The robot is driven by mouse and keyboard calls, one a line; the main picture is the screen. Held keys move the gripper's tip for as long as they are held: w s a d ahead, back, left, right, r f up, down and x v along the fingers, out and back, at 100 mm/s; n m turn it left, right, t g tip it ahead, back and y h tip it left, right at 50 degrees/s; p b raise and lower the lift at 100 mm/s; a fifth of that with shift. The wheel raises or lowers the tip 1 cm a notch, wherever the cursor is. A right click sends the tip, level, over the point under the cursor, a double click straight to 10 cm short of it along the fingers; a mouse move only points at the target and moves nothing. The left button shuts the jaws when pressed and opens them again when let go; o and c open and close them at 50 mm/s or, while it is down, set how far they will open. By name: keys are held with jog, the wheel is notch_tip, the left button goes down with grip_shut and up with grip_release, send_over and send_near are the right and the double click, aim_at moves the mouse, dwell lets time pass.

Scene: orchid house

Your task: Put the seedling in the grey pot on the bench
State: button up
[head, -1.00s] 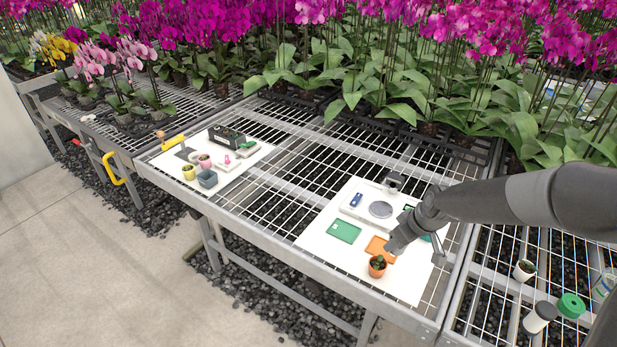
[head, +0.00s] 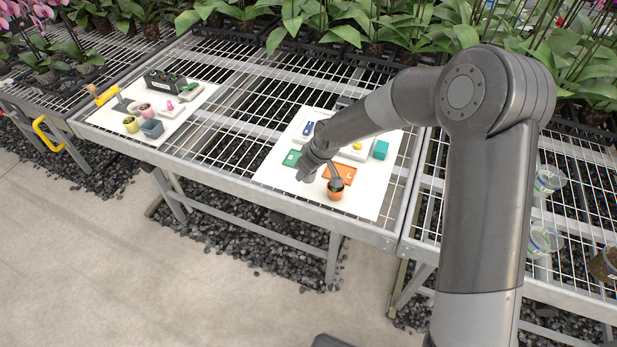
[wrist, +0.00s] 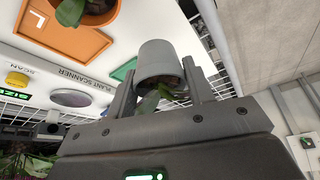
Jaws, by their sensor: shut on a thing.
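My gripper (wrist: 158,78) is shut on a pale grey round pot (wrist: 159,57), with one finger on each side of it. Green seedling leaves (wrist: 150,102) show at the pot's mouth, close to the palm. In the head view my gripper (head: 309,168) is over the white mat on the mesh bench (head: 228,182), beside the orange pot. The held pot is hard to make out there. I cannot tell whether it touches the mat.
An orange pot with a plant (head: 335,190) stands at the front edge of an orange tray (head: 346,170). A green tray (head: 291,158), a plant scanner (wrist: 45,82) and a teal block (head: 381,150) are close by.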

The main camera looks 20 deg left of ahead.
aim_at(309, 178)
jog(key=shift+f, duration=1.9)
jog(key=shift+f, duration=0.1)
jog(key=o, duration=1)
jog(key=v, duration=1.2)
